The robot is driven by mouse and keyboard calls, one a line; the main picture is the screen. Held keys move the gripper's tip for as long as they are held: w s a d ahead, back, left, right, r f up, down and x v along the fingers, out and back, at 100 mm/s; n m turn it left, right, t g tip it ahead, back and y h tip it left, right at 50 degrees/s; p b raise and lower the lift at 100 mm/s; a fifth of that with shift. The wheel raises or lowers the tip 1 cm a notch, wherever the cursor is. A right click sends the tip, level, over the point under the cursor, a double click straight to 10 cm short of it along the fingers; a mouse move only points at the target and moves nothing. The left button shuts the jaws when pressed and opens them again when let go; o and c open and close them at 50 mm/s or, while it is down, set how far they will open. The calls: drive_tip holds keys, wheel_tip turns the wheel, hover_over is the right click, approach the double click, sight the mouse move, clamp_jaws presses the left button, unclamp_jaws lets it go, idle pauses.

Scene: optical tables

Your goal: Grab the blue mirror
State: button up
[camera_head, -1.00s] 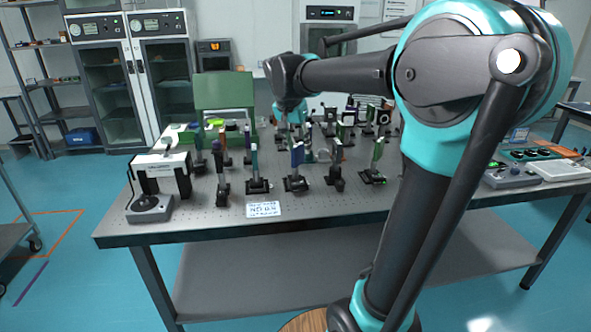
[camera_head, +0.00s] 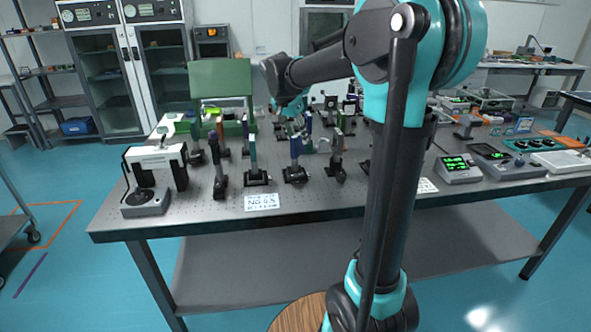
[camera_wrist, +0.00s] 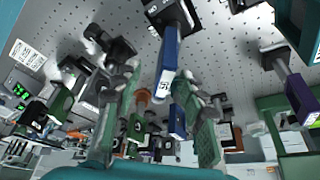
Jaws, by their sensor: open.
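The blue mirror (camera_head: 296,149) stands upright on a black post mount near the front of the optical table, in the middle of the row. In the wrist view a blue mirror (camera_wrist: 171,49) with a white label hangs from the top centre, between the finger lines. My gripper (camera_wrist: 158,88) is open, one green finger on each side of the picture's middle, with nothing visibly held. In the head view my gripper (camera_head: 293,122) is just above and behind the mirror, partly hidden by my arm. Contact with the mirror cannot be told.
A second blue part (camera_wrist: 178,118) shows lower between the fingers. A purple mirror (camera_wrist: 300,97) stands at right, and several other mounts crowd around. A white-framed device (camera_head: 154,180) stands at the table's left, control boxes (camera_head: 459,168) at right. A label card (camera_head: 262,202) lies in front.

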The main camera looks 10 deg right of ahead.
sight(299, 144)
drive_tip(key=shift+w+x, duration=0.2)
drive_tip(key=shift+x, duration=1.25)
drive_tip(key=shift+w+x, duration=0.2)
drive_tip(key=shift+x, duration=1.25)
drive_tip(key=shift+a+r, duration=0.1)
drive_tip(key=shift+c, duration=0.2)
clamp_jaws()
